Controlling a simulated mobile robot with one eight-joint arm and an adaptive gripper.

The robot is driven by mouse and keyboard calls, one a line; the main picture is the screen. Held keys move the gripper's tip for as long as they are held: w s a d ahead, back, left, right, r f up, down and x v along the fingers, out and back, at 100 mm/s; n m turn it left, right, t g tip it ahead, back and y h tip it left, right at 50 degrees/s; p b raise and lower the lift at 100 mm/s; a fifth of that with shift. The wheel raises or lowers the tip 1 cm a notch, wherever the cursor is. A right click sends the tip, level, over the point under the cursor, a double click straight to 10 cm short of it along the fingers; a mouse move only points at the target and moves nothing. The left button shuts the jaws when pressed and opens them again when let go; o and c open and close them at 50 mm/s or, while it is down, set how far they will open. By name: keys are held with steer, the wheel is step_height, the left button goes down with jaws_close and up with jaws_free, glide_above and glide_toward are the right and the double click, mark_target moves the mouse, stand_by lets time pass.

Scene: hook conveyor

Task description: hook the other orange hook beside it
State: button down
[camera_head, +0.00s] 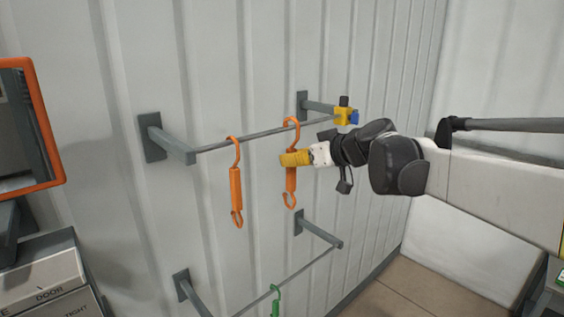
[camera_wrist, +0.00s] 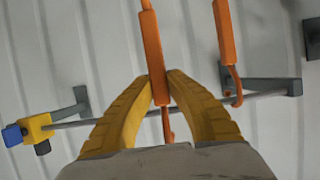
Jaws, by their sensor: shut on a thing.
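Two orange hooks are at the upper rail. The left orange hook (camera_head: 236,188) hangs from the rail (camera_head: 262,133) by its top curve; in the wrist view it is the right one (camera_wrist: 224,35). My gripper (camera_head: 294,158) has its yellow fingers shut on the body of the right orange hook (camera_head: 291,181), which is upright. In the wrist view this held hook (camera_wrist: 152,45) lies between the two fingertips (camera_wrist: 157,76). Its top curve is at the rail's height in the head view; I cannot tell whether it rests on the rail. The fingers partly hide it in the wrist view.
A yellow and blue block (camera_head: 343,116) sits at the rail's right end. Grey wall brackets (camera_head: 165,140) hold the rail. A green hook (camera_head: 275,300) hangs on a lower rail (camera_head: 308,265). An orange-framed screen (camera_head: 50,125) stands at the left.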

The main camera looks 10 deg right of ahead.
steer(key=b+x, duration=0.2)
steer(key=x, duration=0.5)
steer(key=shift+w+a+f, duration=0.15)
steer(key=shift+f, duration=0.2)
stand_by(0.6)
steer(key=c, duration=1.4)
jaws_free()
